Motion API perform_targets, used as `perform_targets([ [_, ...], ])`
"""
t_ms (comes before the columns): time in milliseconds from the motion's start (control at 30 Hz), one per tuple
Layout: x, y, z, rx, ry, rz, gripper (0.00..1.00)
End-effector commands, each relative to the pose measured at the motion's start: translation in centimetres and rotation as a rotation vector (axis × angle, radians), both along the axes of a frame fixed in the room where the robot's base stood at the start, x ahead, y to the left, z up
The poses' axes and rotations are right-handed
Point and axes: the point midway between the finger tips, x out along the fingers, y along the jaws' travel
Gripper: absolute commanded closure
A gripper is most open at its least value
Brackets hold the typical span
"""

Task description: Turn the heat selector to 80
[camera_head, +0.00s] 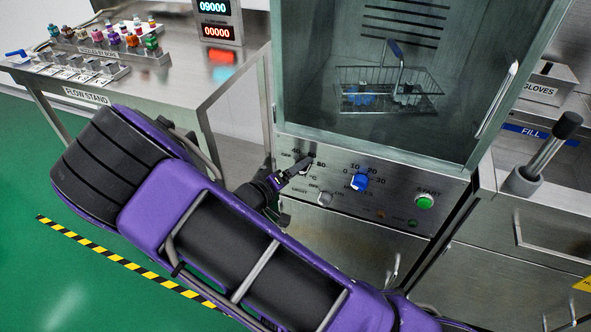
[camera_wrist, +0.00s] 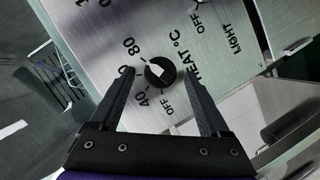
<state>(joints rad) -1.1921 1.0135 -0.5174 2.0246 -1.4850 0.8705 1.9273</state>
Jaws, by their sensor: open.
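The heat selector (camera_wrist: 160,73) is a round black knob with a white pointer, on the brushed metal panel. In the wrist view the labels OFF, 40 and 80 stand around it; the label between 40 and 80 is partly hidden by a finger. The pointer faces up-left, on the side of the 80 mark; its exact setting I cannot tell. My gripper (camera_wrist: 159,70) is open, with one finger on each side of the knob and gaps between. In the head view my gripper (camera_head: 297,170) is at the panel and mostly hides the selector.
A blue timer knob (camera_head: 360,182), a light switch knob (camera_head: 325,198) and a green START button (camera_head: 425,201) share the panel. Above is a glass-fronted chamber with a wire basket (camera_head: 425,104). A steel flow stand (camera_head: 215,88) is at left, a lever (camera_head: 545,150) at right.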

Motion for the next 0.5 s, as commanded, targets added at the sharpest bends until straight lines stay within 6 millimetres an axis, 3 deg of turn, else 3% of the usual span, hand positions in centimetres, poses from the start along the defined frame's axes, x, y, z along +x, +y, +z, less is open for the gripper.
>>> perform_targets([
  [167,-1.3,1.0,0.5,0.001,0.000,0.003,0.20],
  [500,-7.5,5.6,2.7,0.003,0.000,0.006,0.20],
])
